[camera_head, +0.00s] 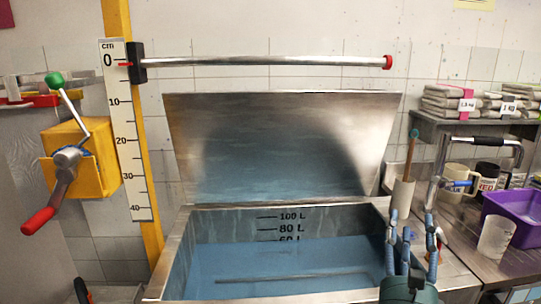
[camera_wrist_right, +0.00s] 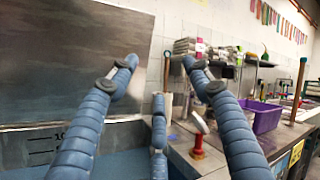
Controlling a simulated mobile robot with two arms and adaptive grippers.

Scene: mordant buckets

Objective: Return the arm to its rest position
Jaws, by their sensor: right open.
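My right gripper (camera_head: 411,214) is at the lower right of the head view, above the right front part of the steel vat (camera_head: 178,252). Its blue ribbed fingers point up and stand apart with nothing between them. In the right wrist view the open fingers (camera_wrist_right: 160,66) frame the vat's raised lid and the side bench. The vat holds blue liquid, and its inner wall carries litre marks. The lid (camera_head: 280,140) stands tilted up behind it. My left gripper cannot be made out; only a small dark shape shows at the bottom left edge.
A horizontal bar (camera_head: 265,62) on a yellow post with a cm scale (camera_head: 127,130) spans above the lid. A crank (camera_head: 65,158) is at left. The right bench carries a purple bin (camera_head: 512,218), a clear cup (camera_head: 495,237), mugs and a white holder (camera_head: 402,195).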

